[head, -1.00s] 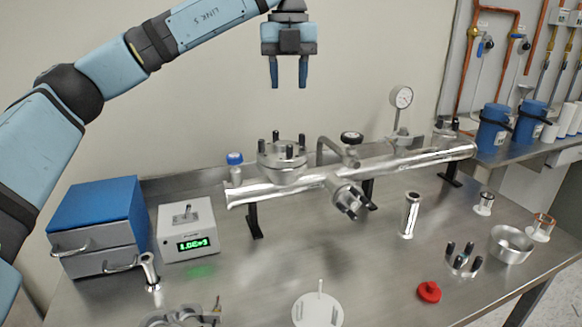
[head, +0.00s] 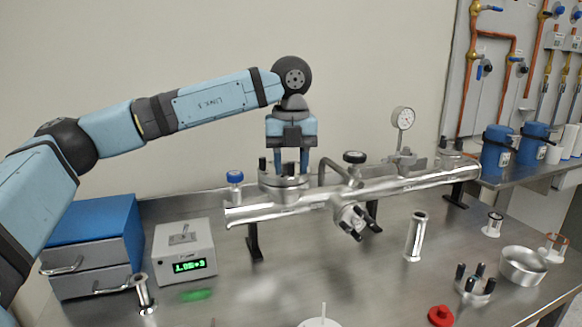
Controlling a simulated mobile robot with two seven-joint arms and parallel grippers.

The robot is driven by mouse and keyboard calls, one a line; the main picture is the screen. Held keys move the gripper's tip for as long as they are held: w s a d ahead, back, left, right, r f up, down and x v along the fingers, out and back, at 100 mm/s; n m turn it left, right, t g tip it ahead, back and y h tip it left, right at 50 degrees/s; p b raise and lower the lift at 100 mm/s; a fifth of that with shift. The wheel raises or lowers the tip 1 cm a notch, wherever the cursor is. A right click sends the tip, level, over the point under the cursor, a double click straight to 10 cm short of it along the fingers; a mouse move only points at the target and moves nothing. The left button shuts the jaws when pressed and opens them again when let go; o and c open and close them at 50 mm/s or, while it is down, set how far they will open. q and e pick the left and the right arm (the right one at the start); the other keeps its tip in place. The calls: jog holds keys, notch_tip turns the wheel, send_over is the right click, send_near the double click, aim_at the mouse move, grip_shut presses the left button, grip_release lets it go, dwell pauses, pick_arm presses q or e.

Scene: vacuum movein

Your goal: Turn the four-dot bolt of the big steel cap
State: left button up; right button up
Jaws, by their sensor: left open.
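The big steel cap (head: 284,184) sits on top of the steel tube (head: 330,200), with black bolts (head: 263,167) standing up from it. My left gripper (head: 291,172) points straight down over the cap. Its two blue fingers are open and reach down to the bolts. One finger is at each side of the cap's middle, and I cannot tell whether they touch a bolt. The dots on the bolts are too small to make out, and some bolts are hidden behind the fingers. My right gripper is not in view.
A pressure gauge (head: 403,118), a black-knobbed valve (head: 354,158) and a side flange (head: 354,221) with black bolts are on the tube. A blue-knobbed part (head: 235,178) stands left of the cap. A readout box (head: 184,252) and blue drawers (head: 92,245) stand further left.

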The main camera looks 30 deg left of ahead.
pick_arm(q)
jog(key=shift+c, duration=0.2)
grip_shut()
